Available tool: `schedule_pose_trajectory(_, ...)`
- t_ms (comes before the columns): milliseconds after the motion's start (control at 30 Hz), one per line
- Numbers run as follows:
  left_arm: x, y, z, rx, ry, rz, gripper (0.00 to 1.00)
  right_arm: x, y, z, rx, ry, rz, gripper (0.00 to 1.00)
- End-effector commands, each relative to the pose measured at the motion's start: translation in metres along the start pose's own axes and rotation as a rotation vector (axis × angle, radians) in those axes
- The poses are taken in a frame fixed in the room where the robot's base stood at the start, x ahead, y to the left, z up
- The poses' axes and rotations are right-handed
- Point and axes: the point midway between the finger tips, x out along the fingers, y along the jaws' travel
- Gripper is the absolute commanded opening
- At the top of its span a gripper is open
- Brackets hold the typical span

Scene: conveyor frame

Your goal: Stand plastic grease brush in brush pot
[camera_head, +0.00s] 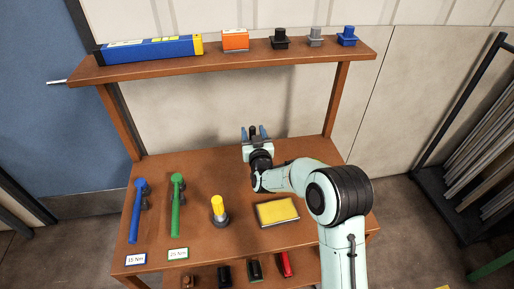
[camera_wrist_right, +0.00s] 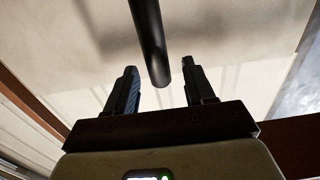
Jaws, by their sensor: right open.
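My right gripper (camera_head: 252,133) is open above the back of the brown bench, its fingers pointing toward the back wall. A dark rounded rod (camera_wrist_right: 152,45) shows between the spread fingers (camera_wrist_right: 158,85) in the right wrist view, with gaps on both sides. A dark end (camera_head: 252,129) shows between the fingers in the head view. I cannot tell whether this is the grease brush. A yellow cylinder (camera_head: 217,203) stands upright in a dark grey round base (camera_head: 219,219), left of and nearer than the gripper. I cannot tell whether it is the brush pot. My left gripper is out of view.
A blue-handled tool (camera_head: 136,212) and a green-handled tool (camera_head: 177,208) lie left, with labels in front. A yellow pad in a tray (camera_head: 277,212) lies right. An upper shelf (camera_head: 200,62) holds a long blue box and several small items. The bench's back left is clear.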

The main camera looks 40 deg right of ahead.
Motion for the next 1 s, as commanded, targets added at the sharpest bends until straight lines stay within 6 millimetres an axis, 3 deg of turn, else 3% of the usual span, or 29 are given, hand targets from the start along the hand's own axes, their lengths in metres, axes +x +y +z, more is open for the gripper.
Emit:
schedule_pose_trajectory(200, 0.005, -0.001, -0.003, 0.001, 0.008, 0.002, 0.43, -0.047, 0.0, 0.0, 0.0, 0.0, -0.001, 0.54)
schedule_pose_trajectory(433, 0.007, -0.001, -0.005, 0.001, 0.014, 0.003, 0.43, -0.081, 0.0, 0.001, 0.0, 0.0, 0.0, 0.54)
schedule_pose_trajectory(600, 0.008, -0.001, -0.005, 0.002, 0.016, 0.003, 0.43, -0.089, 0.0, 0.0, -0.001, 0.0, 0.0, 0.54)
schedule_pose_trajectory(1000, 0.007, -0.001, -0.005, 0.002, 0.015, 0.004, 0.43, -0.09, 0.0, 0.0, -0.001, 0.001, 0.001, 0.54)
